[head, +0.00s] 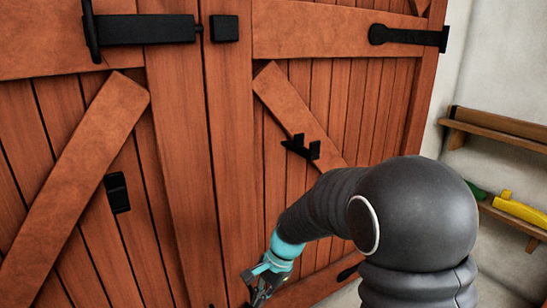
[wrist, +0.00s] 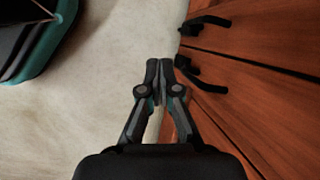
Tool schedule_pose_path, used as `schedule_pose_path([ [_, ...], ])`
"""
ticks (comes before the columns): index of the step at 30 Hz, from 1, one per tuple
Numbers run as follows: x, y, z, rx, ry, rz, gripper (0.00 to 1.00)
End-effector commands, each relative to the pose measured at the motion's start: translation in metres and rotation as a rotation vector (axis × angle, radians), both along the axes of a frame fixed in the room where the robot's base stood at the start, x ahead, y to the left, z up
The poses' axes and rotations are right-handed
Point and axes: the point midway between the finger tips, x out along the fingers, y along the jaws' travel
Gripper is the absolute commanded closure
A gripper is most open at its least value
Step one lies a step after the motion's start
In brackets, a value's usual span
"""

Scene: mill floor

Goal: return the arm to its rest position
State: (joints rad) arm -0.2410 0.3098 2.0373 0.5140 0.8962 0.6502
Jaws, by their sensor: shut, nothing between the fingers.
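My gripper (head: 262,292) is low in the head view, in front of the right wooden door leaf, with my dark arm reaching down to it from the right. In the wrist view my gripper (wrist: 160,66) has its fingertips together, with nothing between them. It points along the pale floor, close beside the wooden door (wrist: 260,70). In the head view the fingertips are partly cut off by the bottom edge.
Large brown wooden doors (head: 180,150) fill most of the head view, with a black latch bar (head: 148,29) across the top and black brackets (head: 301,147). Pale floor (wrist: 100,90) lies open.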

Motion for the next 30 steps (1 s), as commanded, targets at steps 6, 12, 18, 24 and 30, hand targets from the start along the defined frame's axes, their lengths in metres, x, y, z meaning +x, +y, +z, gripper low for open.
schedule_pose_path([
  [6, -0.036, -0.041, 0.036, -0.059, -0.146, 0.286, 1.00],
  [12, -0.072, -0.084, 0.076, -0.137, -0.286, 0.525, 1.00],
  [18, -0.108, -0.123, 0.113, -0.230, -0.406, 0.691, 1.00],
  [24, -0.143, -0.156, 0.146, -0.332, -0.508, 0.766, 1.00],
  [30, -0.173, -0.179, 0.177, -0.425, -0.605, 0.741, 1.00],
])
